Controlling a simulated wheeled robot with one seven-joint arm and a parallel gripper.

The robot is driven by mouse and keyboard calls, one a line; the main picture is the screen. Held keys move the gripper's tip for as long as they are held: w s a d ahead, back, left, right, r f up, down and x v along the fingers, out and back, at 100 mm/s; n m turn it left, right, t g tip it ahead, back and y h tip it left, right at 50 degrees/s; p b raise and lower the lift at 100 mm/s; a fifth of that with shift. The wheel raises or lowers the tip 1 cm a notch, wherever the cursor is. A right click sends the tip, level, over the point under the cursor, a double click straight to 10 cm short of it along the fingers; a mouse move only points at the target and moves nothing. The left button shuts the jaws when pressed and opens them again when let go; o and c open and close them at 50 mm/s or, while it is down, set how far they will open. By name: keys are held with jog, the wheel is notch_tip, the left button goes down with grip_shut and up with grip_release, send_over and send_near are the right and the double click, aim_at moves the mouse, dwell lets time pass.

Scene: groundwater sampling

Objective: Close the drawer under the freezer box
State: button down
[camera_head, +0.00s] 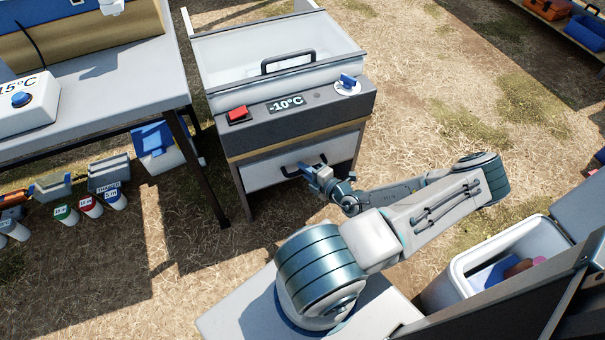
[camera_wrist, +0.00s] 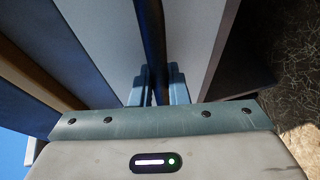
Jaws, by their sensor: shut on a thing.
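The freezer box (camera_head: 280,52) is a white bin with a clear lid and a black lid handle. It sits above a dark panel (camera_head: 255,117) reading -10°C. Under it is the drawer (camera_head: 265,174), with a pale front and a dark handle (camera_head: 286,172). My gripper (camera_head: 312,173) is at the drawer front, shut on the handle. In the wrist view the dark handle bar (camera_wrist: 152,40) runs down between my two blue-grey fingertips (camera_wrist: 157,85). The drawer's inside is hidden, and I cannot tell exactly how far out it stands.
The panel has a red button (camera_head: 238,114) and a blue knob (camera_head: 347,82). A grey table (camera_head: 110,75) stands left, with bottles and a cooler (camera_head: 160,148) below. An open white bin (camera_head: 455,285) is at lower right. Dry grass lies clear to the right of the freezer stand.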

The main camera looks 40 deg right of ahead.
jog(key=shift+w+d, duration=0.15)
jog(key=shift+w, duration=0.05)
jog(key=c, duration=1.7)
grip_release()
jog(key=p+v, duration=0.3)
jog(key=v, duration=1.1)
